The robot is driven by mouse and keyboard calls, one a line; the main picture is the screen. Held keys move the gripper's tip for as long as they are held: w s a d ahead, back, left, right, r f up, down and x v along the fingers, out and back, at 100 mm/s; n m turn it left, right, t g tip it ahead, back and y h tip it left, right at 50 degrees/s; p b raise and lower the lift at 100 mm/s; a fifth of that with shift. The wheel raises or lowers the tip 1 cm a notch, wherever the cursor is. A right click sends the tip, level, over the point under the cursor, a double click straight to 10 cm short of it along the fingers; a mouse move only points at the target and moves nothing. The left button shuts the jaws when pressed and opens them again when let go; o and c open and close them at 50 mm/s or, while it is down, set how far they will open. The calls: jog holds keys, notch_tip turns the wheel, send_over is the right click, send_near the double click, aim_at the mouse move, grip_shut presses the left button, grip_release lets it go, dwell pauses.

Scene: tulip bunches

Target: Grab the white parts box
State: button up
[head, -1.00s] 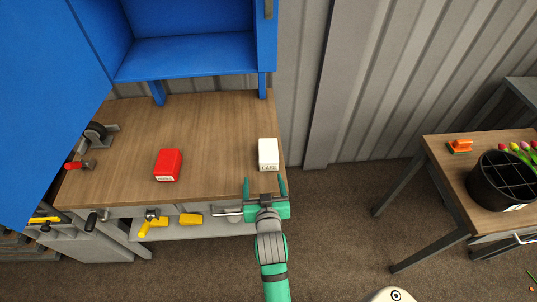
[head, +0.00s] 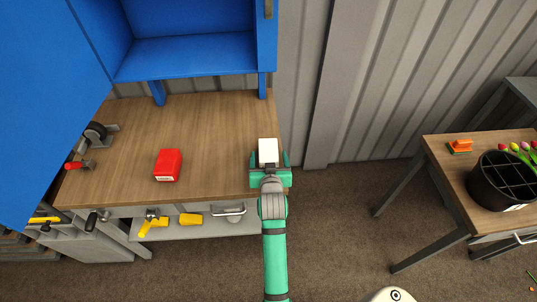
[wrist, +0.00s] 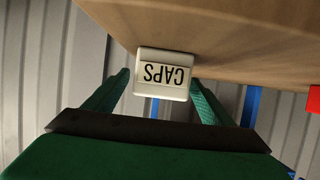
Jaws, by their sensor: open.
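The white parts box (head: 268,148) stands near the right front corner of the wooden workbench. In the wrist view the white box (wrist: 162,73) shows a label reading CAPS, upside down. My gripper (head: 270,160) is open, with one finger on each side of the box. In the wrist view the green fingers of my gripper (wrist: 160,92) flank the box, with a gap visible at least on the left side. The gripper's palm hides the lower front of the box in the head view.
A red box (head: 168,165) sits on the workbench (head: 215,130) to the left. A blue cabinet (head: 195,55) stands above the bench's back. Yellow tools (head: 190,219) lie on the shelf below. A second table (head: 445,165) with a black flower bucket (head: 500,185) is at right.

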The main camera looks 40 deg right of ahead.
jog(key=shift+x, duration=1.4)
jog(key=shift+c, duration=0.4)
jog(key=c, duration=1.3)
jog(key=shift+r, duration=0.1)
